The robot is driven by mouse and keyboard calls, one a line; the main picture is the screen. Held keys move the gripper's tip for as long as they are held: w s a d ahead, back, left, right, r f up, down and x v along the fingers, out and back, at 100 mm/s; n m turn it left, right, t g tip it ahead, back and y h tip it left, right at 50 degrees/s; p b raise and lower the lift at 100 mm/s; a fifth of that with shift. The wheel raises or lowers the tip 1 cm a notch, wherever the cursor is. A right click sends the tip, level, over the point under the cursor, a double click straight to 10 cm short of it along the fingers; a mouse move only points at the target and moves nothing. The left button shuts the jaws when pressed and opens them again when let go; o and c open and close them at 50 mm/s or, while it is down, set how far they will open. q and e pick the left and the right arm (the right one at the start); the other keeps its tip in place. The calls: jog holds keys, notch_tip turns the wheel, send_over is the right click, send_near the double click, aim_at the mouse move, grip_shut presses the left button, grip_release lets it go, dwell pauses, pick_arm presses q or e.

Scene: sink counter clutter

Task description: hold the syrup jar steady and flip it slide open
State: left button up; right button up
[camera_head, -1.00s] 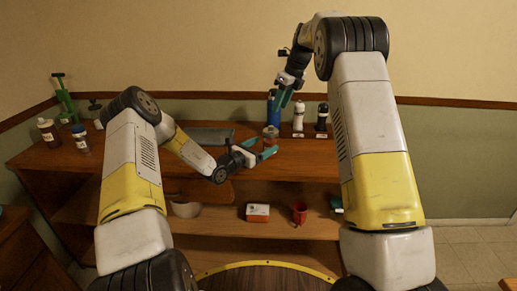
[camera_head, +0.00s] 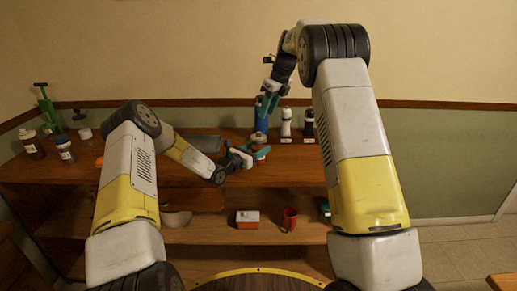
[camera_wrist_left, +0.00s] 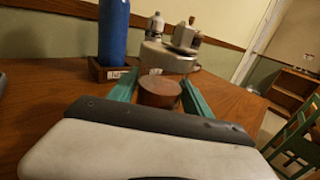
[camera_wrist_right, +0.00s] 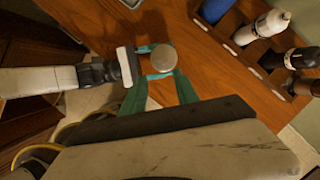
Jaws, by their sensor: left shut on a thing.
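The syrup jar (camera_head: 258,138) is at the counter's front edge, small in the head view. My left gripper (camera_head: 258,153) is shut on the jar from its left side. In the left wrist view the brown jar body (camera_wrist_left: 158,94) sits between both teal fingers. The right wrist view shows a round pale top (camera_wrist_right: 163,57) at the left gripper's fingers. My right gripper (camera_head: 265,105) hangs above the jar, pointing down. Its fingers (camera_wrist_right: 160,92) are apart and empty in the right wrist view, close to the jar top. I cannot tell how the slide stands.
Behind the jar stand a blue bottle (camera_head: 261,112), a white bottle (camera_head: 286,122) and a black bottle (camera_head: 308,122). Several bottles (camera_head: 32,145) stand at the far left. The shelf below holds a box (camera_head: 247,218) and red cup (camera_head: 290,218).

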pick_arm(q)
jog(key=c, duration=0.4)
grip_shut()
pick_arm(e)
jog(key=shift+c, duration=0.7)
jog(key=shift+s+a+f, duration=0.1)
jog(key=shift+s, duration=0.05)
jog(key=c, duration=0.4)
jog(key=s+a+n+h, duration=0.1)
jog(key=s+a+f+n+h, duration=0.1)
jog(key=s+h, duration=0.1)
jog(key=s+a+f+n+h, duration=0.1)
jog(key=s, duration=0.1)
jog(key=shift+s+f+n, duration=0.15)
jog(key=shift+n, duration=0.25)
grip_shut()
jog(key=shift+s+a+r+n+t+h, duration=0.2)
jog(key=shift+s+a+n+t+h, duration=0.45)
jog(key=shift+n, duration=0.4)
jog(key=shift+s+a+r+n+t+h, duration=0.25)
jog(key=shift+s+a+n+t+h, duration=0.35)
jog(key=shift+n, duration=0.4)
jog(key=shift+s+a+r+n+t+h, duration=0.2)
jog(key=shift+s+a+n+t+h, duration=0.25)
jog(key=shift+s+a+n+t, duration=0.5)
jog(key=shift+w+d+g, duration=0.1)
jog(key=shift+d+g, duration=0.15)
jog(key=shift+g, duration=0.05)
